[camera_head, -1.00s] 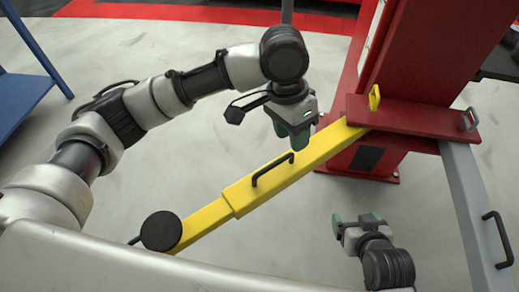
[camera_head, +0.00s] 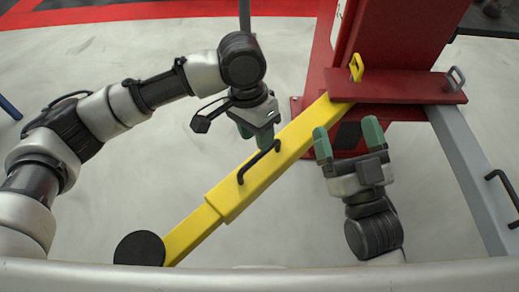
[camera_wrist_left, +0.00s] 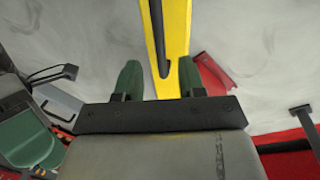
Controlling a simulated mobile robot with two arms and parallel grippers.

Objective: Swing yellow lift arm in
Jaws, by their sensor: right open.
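The yellow lift arm (camera_head: 232,192) runs diagonally from the red column down to a round black pad (camera_head: 139,249) at the lower left. A black handle (camera_head: 258,163) stands on its upper face. My left gripper (camera_head: 264,135) is above the arm near the handle's upper end, pointing down. In the left wrist view, the open green fingers (camera_wrist_left: 158,82) are apart, with the black handle (camera_wrist_left: 158,35) and yellow arm (camera_wrist_left: 176,30) showing ahead between them. I cannot tell whether they touch the handle. My right gripper (camera_head: 348,138) is open and empty, right of the yellow arm.
The red column (camera_head: 385,45) and its red crosspiece (camera_head: 400,90) stand at the upper right. A grey lift arm (camera_head: 468,180) with a black handle (camera_head: 503,190) extends down from it at the right. A yellow loop (camera_head: 356,68) sits above the yellow arm's root. The floor at lower left is clear.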

